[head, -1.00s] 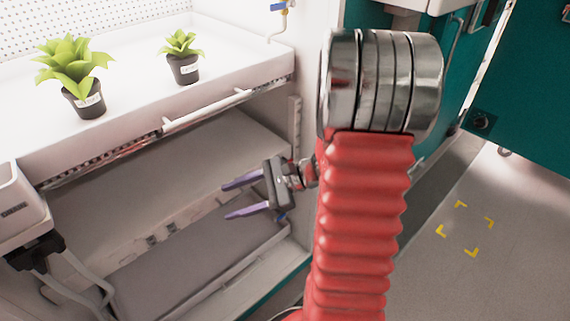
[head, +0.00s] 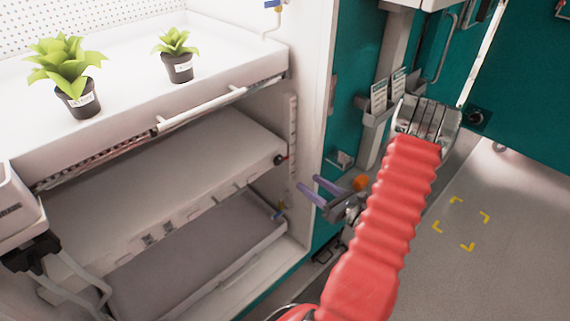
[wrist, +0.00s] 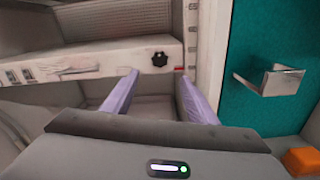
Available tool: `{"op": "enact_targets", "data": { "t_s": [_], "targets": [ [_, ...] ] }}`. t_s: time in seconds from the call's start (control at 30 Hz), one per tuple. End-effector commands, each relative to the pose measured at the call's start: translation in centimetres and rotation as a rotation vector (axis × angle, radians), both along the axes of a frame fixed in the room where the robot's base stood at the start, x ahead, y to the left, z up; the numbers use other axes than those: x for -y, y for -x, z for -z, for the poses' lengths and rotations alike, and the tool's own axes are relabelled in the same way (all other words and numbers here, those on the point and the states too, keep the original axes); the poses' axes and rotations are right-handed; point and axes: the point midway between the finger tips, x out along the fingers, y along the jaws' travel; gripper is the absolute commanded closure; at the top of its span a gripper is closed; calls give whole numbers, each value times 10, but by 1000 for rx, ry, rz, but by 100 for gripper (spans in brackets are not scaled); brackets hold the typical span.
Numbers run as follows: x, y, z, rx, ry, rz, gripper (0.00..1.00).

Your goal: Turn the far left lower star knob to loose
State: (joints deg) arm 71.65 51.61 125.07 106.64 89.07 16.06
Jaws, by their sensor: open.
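A black star knob (wrist: 159,59) sits on the front face at the right end of the middle shelf (head: 150,195). In the head view the knob (head: 280,160) is small and dark at that shelf's right end. Its turn setting cannot be read. My gripper (head: 307,182) is open and empty, its two purple fingers pointing left towards the chamber, to the right of the knob and apart from it. In the wrist view the gripper (wrist: 158,77) has its fingertips either side of and just below the knob in the picture.
Two potted plants (head: 76,98) (head: 178,68) stand on the upper tray. A blue-handled valve (head: 277,214) is below the knob. A metal bracket (wrist: 269,79) is on the teal panel at right. An orange object (wrist: 300,161) is near my gripper. Open floor lies right.

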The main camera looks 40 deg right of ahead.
Motion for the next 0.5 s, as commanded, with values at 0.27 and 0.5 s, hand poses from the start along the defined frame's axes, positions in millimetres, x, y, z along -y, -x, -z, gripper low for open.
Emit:
{"op": "enact_targets", "data": {
  "t_s": [0.27, 0.5],
  "targets": [
    [0, 0, 0, 0, 0, 2, 47],
    [0, -8, 0, 0, 1, -1, 47]
  ]
}}
